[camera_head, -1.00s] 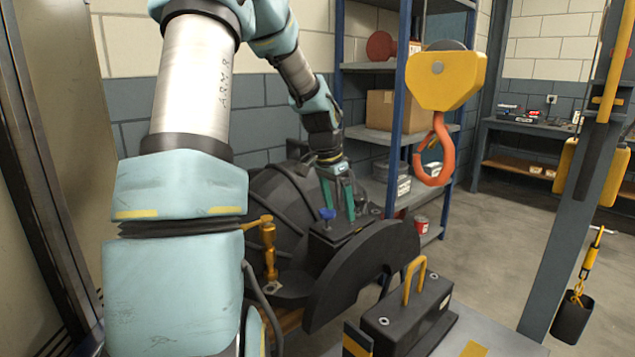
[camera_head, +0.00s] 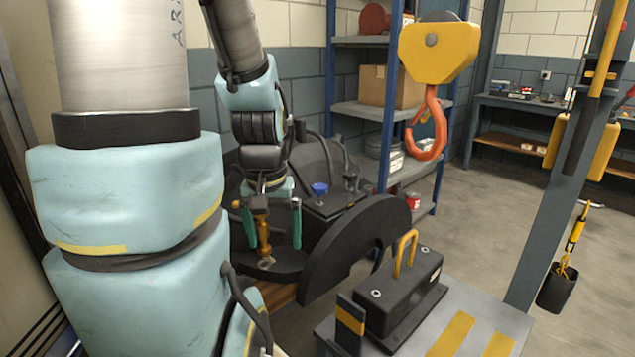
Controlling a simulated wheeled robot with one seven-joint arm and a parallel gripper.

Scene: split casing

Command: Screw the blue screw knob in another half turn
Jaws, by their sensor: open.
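The blue screw knob (camera_head: 320,188) stands upright on a dark block (camera_head: 335,203) of the split casing, in plain view and free of my gripper. My gripper (camera_head: 268,230) is left of the knob in the picture, pointing down. Its two green fingers are spread wide. A brass valve-like piece (camera_head: 264,238) shows between the fingers, and I cannot tell whether they are level with it in depth. No contact shows. The dark half-round casing plate (camera_head: 350,235) stands in front of the knob's block.
A yellow crane block with an orange hook (camera_head: 427,130) hangs right of the casing. A black block with a yellow handle (camera_head: 405,285) sits on a grey bench (camera_head: 470,310) at the front. A blue shelf rack (camera_head: 362,110) stands behind.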

